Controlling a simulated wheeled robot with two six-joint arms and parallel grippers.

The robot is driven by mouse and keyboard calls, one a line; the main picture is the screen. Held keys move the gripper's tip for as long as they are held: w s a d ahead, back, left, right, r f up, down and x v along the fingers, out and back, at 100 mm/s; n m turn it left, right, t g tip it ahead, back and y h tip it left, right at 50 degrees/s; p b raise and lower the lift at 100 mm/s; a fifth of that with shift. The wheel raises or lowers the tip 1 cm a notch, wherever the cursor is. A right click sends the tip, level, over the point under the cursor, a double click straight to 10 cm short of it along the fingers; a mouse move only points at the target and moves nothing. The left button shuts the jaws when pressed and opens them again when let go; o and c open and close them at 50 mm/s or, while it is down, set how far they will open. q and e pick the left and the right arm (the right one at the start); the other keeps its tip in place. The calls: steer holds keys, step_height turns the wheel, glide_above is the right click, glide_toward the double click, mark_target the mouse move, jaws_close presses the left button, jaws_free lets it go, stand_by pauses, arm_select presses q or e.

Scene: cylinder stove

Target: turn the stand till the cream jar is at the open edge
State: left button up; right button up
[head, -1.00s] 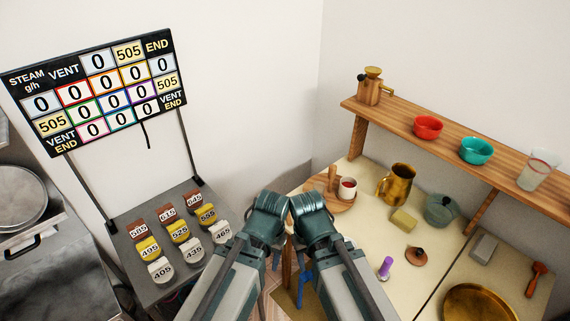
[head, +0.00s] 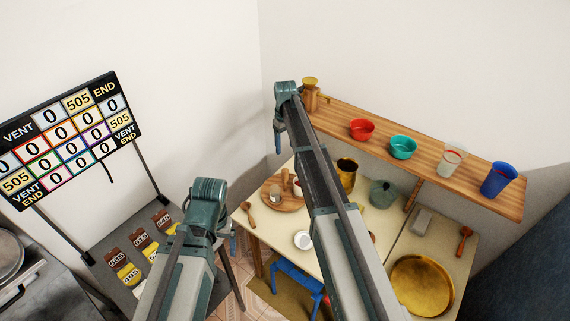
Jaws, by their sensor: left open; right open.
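The round wooden stand (head: 293,207) lies on the cream table at its back left. A small pale jar (head: 275,194) sits on its left part; I cannot tell for sure that it is the cream jar. An upright wooden post and a reddish item stand close together on the stand, partly covered by my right arm. My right gripper (head: 278,143) hangs open and empty above and behind the stand, apart from it. My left gripper (head: 232,245) shows only as a small blue part beside its arm, low by the table's left edge, away from the stand.
A wooden spoon (head: 249,213) and a white bowl (head: 302,240) lie near the table's left and front edges. A shelf (head: 380,136) with red and teal bowls and cups runs behind. A blue stool (head: 297,280) stands in front.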

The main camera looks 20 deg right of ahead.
mark_target(285, 170)
step_height(285, 170, down, 14)
steer(key=b, duration=1.4)
steer(key=shift+r, duration=0.1)
jaws_close()
stand_by(0.8)
